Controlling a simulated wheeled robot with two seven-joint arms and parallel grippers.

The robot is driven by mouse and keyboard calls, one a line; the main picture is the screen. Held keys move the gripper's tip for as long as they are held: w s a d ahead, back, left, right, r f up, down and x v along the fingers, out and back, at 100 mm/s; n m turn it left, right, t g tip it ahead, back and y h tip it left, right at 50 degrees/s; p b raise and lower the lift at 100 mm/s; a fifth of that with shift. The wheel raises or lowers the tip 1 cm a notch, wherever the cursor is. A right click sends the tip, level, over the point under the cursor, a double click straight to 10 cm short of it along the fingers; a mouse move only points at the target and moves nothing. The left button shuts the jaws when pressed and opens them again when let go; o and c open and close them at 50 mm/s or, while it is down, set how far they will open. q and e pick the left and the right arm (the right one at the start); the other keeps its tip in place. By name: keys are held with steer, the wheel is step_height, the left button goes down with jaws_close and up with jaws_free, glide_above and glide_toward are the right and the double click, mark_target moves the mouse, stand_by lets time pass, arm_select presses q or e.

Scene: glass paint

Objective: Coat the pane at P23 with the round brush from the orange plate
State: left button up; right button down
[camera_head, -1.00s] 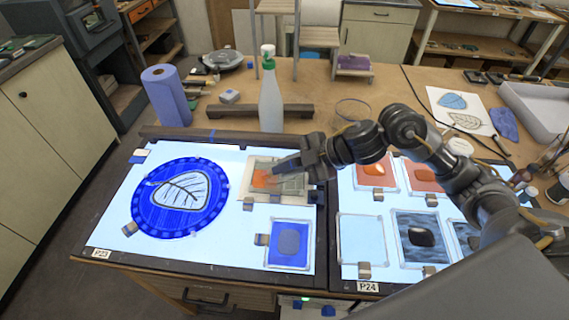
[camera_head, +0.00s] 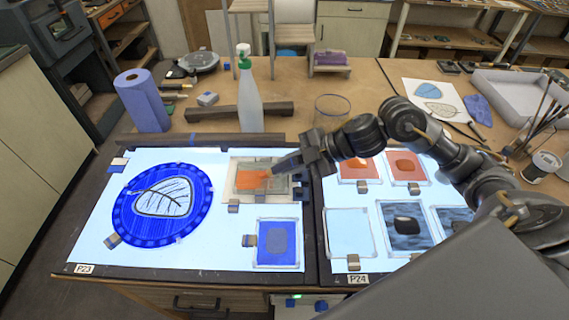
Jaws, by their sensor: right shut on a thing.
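Board P23 (camera_head: 85,268) holds a rectangular pane (camera_head: 237,193) in a pale frame at its upper right. Orange paint (camera_head: 252,180) covers much of the pane's left and middle; the right part looks greyish. My right gripper (camera_head: 283,170) reaches in from the right, low over this pane. It is shut on a slim tool, presumably the round brush, whose tip is not clear at the edge of the orange. On board P24 (camera_head: 357,279), two orange plates (camera_head: 347,178) (camera_head: 418,180) each bear a darker orange patch. My left gripper is not in view.
A round blue panel with a leaf motif (camera_head: 125,222) and a blue plate (camera_head: 265,258) lie on P23. A spray bottle (camera_head: 248,105), a dark bar (camera_head: 205,112) and a blue roll (camera_head: 143,100) stand behind. Brushes in a jar (camera_head: 545,162) are at right.

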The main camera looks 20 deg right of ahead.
steer(key=shift+s+d, duration=0.45)
steer(key=shift+d, duration=0.35)
steer(key=d, duration=0.1)
steer(key=s+d, duration=0.1)
steer(key=shift+s+d+b, duration=0.15)
steer(key=shift+d+b, duration=0.15)
steer(key=shift+d, duration=0.05)
steer(key=shift+r, duration=0.1)
steer(key=w, duration=0.1)
steer(key=w+d, duration=0.1)
steer(key=w, duration=0.1)
steer(key=w+d+r+p, duration=0.1)
steer(key=shift+w+d, duration=0.1)
steer(key=shift+w, duration=0.1)
steer(key=shift+p, duration=0.3)
